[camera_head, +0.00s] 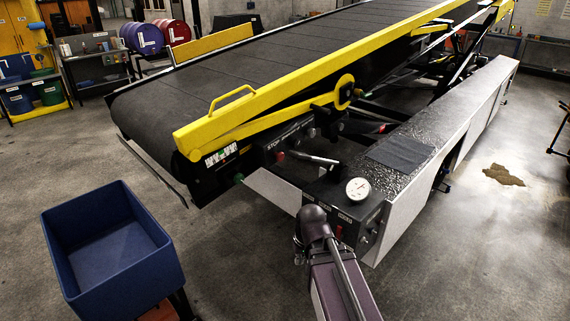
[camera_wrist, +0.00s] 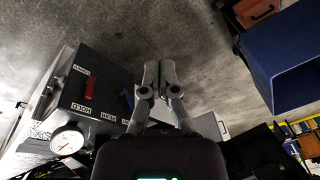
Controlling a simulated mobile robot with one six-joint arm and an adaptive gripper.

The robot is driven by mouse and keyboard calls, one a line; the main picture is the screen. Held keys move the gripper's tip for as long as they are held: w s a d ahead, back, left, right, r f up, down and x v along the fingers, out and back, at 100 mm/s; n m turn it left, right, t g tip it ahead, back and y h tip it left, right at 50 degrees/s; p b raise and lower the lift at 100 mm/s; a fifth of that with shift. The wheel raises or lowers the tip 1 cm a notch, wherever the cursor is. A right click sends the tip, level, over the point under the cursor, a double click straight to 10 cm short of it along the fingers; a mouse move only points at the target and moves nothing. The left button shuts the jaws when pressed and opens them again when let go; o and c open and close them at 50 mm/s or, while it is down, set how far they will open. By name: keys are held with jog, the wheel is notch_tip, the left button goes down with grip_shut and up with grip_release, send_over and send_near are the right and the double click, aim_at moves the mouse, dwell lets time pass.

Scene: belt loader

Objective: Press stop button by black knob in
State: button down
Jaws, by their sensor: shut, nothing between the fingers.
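In the head view, a dark panel with a STOP label (camera_head: 274,147) is on the loader's side, under the yellow rail. A small red button (camera_head: 280,156) sits just below the label. A black knob (camera_head: 311,132) seems to be to its right; it is small and hard to make out. My gripper (camera_wrist: 158,80) shows in the wrist view, shut and empty, its fingers pointing over the bare floor. It is beside the dark control box (camera_wrist: 92,88), apart from the STOP panel. In the head view my arm comes up from the bottom and hides the fingers.
The control box carries a round white gauge (camera_head: 358,189) and a red lever (camera_wrist: 89,88). A grey handle (camera_head: 318,160) sticks out nearby. A blue bin (camera_head: 75,270) stands at lower left. The dark belt (camera_head: 250,75) slopes up right. Floor between bin and loader is clear.

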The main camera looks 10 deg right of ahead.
jog(key=w+a+r+m+t+y+b, duration=0.3)
jog(key=w+a+t, duration=0.15)
jog(key=w, duration=0.55)
jog(key=w+a+r+m+t+y+b, duration=0.25)
jog(key=w+t, duration=0.35)
jog(key=w, duration=0.4)
jog(key=w+d+r+m+t+h+b, duration=0.2)
jog(key=w+d+m+t+h+b, duration=0.3)
jog(key=w+d+m+h, duration=0.4)
jog(key=shift+d+m+t, duration=0.35)
jog(key=shift+m+t, duration=0.2)
jog(key=shift+m, duration=2.2)
jog(key=shift+h, duration=0.25)
